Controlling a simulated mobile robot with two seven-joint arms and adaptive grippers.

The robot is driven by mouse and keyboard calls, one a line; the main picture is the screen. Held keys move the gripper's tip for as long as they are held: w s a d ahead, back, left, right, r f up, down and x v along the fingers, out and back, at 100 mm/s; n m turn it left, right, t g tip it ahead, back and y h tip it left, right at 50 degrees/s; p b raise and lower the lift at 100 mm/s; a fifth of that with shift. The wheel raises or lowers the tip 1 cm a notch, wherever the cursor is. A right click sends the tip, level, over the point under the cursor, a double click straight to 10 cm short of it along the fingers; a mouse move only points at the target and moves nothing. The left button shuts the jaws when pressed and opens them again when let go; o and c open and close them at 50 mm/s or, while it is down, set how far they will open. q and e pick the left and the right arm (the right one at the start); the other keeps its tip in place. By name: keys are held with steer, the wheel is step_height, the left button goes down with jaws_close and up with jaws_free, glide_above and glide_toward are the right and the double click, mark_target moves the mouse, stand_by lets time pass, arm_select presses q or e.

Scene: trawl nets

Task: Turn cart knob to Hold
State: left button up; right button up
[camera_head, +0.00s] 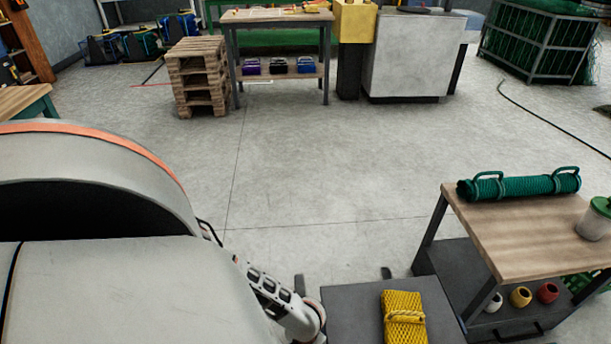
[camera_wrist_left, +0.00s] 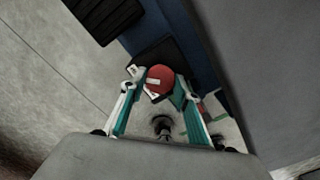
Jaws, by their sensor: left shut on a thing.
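In the left wrist view a round red knob (camera_wrist_left: 160,76) sits in front of a black plate (camera_wrist_left: 146,54) with small white labels. My left gripper (camera_wrist_left: 158,88) has its two fingers on either side of the knob and is shut on it. I cannot read the labels or tell which setting the knob points to. In the head view my left arm fills the lower left, and its end reaches the left side of the grey cart (camera_head: 350,305). The knob cannot be made out there. My right gripper is not in view.
A bundled yellow net (camera_head: 404,318) lies on the cart. A wooden-topped table (camera_head: 520,230) stands to the right with a green net roll (camera_head: 519,187) and a lidded tub (camera_head: 596,220). Pallets (camera_head: 198,78) and a workbench (camera_head: 276,16) stand farther back. The middle floor is clear.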

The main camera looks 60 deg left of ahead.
arm_select(q)
steer(key=o, duration=1.1)
step_height(320, 180, up, 12)
stand_by(0.5)
